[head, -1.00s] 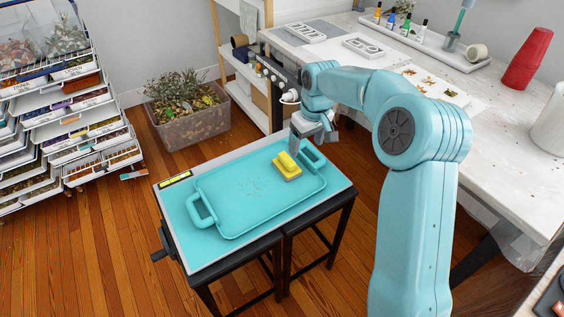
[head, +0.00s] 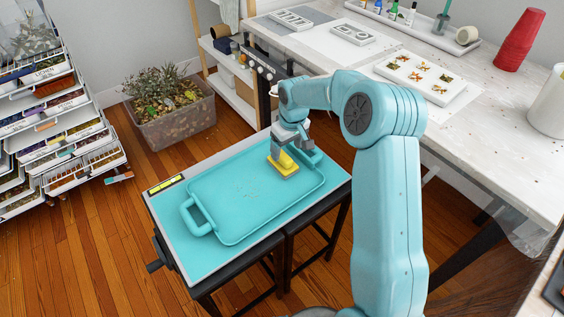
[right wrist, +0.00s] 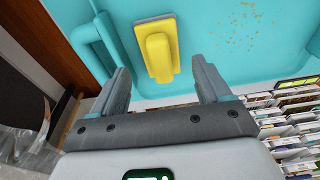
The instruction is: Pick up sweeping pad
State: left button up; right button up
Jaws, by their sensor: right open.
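The sweeping pad (head: 284,166) is a yellow handle block on a grey base. It rests on the turquoise tray (head: 240,217) near the tray's far right end. In the right wrist view the pad (right wrist: 158,55) lies ahead of and between the two fingers. My right gripper (head: 283,154) is right above the pad, pointing down. In the right wrist view its jaws (right wrist: 162,84) are open with nothing between the fingertips. My left gripper does not show.
The tray lies on a small turquoise-topped table (head: 172,215) with a yellow level at its left corner. Brownish crumbs (right wrist: 247,25) lie on the tray. A white workbench (head: 490,105) stands to the right, a plant bin (head: 172,117) and drawer racks (head: 60,125) behind left.

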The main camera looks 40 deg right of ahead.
aim_at(283, 155)
jog(key=shift+w+f, duration=0.15)
jog(key=shift+f, duration=0.7)
jog(key=f, duration=0.1)
jog(key=w+f, duration=0.1)
jog(key=f, duration=0.3)
jog(key=shift+w+d, duration=0.2)
jog(key=shift+w, duration=0.2)
jog(key=shift+c, duration=0.2)
jog(key=c, duration=0.8)
